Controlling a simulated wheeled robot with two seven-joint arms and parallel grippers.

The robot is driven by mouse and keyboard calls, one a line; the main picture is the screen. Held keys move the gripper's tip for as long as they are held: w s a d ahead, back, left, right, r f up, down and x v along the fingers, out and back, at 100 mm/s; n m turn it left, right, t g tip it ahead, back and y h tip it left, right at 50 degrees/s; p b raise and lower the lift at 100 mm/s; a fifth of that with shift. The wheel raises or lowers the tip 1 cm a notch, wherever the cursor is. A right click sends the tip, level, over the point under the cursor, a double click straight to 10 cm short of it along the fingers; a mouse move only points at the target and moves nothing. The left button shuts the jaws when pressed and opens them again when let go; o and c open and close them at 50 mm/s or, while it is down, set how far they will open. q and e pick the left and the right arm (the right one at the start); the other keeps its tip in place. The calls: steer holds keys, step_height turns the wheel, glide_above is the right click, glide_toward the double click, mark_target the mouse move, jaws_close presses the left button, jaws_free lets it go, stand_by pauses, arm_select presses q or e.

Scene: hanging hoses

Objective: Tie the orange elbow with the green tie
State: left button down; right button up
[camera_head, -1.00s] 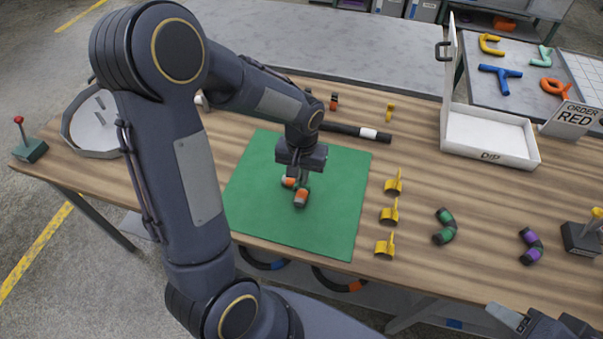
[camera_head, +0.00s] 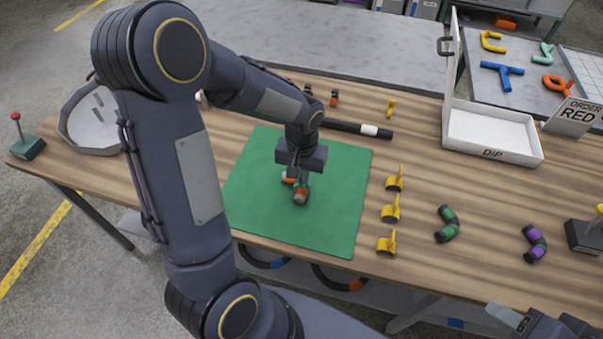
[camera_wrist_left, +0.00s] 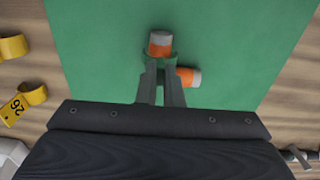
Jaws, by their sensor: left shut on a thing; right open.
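The orange elbow (camera_head: 300,197) lies on the green mat (camera_head: 337,221), below my left gripper (camera_head: 296,178). Its two orange arms with grey ends show in the left wrist view (camera_wrist_left: 187,77); its bend is hidden by the fingers. A dark green band, which looks like the green tie (camera_wrist_left: 148,56), sits at the elbow's upper arm, between and beside my left fingertips. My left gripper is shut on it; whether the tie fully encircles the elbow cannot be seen. My right gripper (camera_head: 541,323) is open at the bottom right, partly cut off, away from the elbow.
Several yellow tagged clips (camera_head: 390,209) stand right of the mat. A green elbow (camera_head: 447,224) and a purple elbow (camera_head: 535,243) lie further right. A white DIP tray (camera_head: 491,137) and an ORDER RED sign (camera_head: 573,116) are at the back right. A black bar (camera_head: 350,128) lies behind the mat.

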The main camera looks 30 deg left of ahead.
arm_select(q)
steer(key=shift+f+b, duration=0.85)
steer(key=shift+f, duration=0.3)
stand_by(0.5)
steer(key=c, duration=1.5)
jaws_free()
steer(key=shift+r, duration=0.1)
step_height(320, 180, up, 8)
steer(key=shift+f, duration=0.25)
steer(key=shift+s+r, duration=0.3)
steer(key=shift+r, duration=0.15)
steer(key=s+d+r+t+h, duration=0.2)
steer(key=s+r, duration=0.1)
steer(key=s, duration=0.5)
steer(key=s+d+r+m+t+h, duration=0.1)
steer(key=s+d+r+t, duration=0.1)
steer(key=s, duration=0.6)
steer(key=shift+s+r+t+h, duration=0.15)
steer(key=shift+r+t+h, duration=0.35)
steer(key=shift+t, duration=0.3)
